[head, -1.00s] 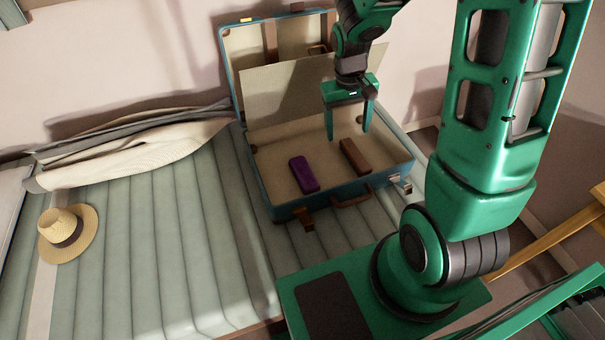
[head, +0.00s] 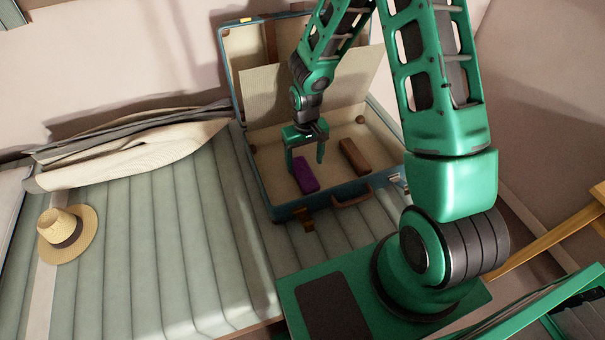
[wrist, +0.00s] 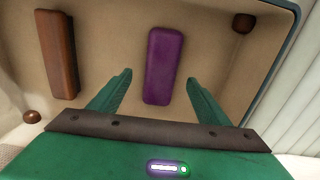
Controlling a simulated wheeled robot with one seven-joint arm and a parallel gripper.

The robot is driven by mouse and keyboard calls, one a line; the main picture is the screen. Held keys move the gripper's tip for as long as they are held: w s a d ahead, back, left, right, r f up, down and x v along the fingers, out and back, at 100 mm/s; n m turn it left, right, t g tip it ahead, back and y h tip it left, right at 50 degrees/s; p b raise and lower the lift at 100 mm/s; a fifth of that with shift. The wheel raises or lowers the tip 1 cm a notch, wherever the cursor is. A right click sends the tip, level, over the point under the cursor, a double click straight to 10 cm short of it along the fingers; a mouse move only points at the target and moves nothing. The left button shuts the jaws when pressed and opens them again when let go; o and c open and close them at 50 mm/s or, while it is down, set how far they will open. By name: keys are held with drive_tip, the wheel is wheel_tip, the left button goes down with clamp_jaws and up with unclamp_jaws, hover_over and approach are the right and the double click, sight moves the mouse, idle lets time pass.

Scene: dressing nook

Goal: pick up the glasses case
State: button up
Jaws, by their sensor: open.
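A purple, rounded, oblong case (head: 306,179), which looks like the glasses case, lies in the open suitcase (head: 290,212). A brown oblong block (head: 353,156) lies to its right; I cannot tell what it is. My gripper (head: 305,165) is open and empty, pointing down above the purple case. In the wrist view the purple case (wrist: 164,62) shows between and beyond the two fingers of my gripper (wrist: 158,77), apart from them. The brown block (wrist: 58,52) is left of the fingers there.
The suitcase's raised lid stands at the back, with a tan panel (head: 270,95) leaning in front of it. Its walls surround both objects. A draped cloth (head: 130,155) and a straw hat (head: 67,233) lie on the striped green cushion (head: 170,250) to the left, which is otherwise clear.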

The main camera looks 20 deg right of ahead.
sight(304, 171)
drive_tip(key=shift+w+a+f, duration=0.1)
drive_tip(key=shift+f, duration=2.6)
drive_tip(key=shift+c, duration=0.3)
drive_tip(key=c, duration=1.2)
drive_tip(key=shift+o, duration=0.2)
drive_tip(key=shift+r, duration=0.1)
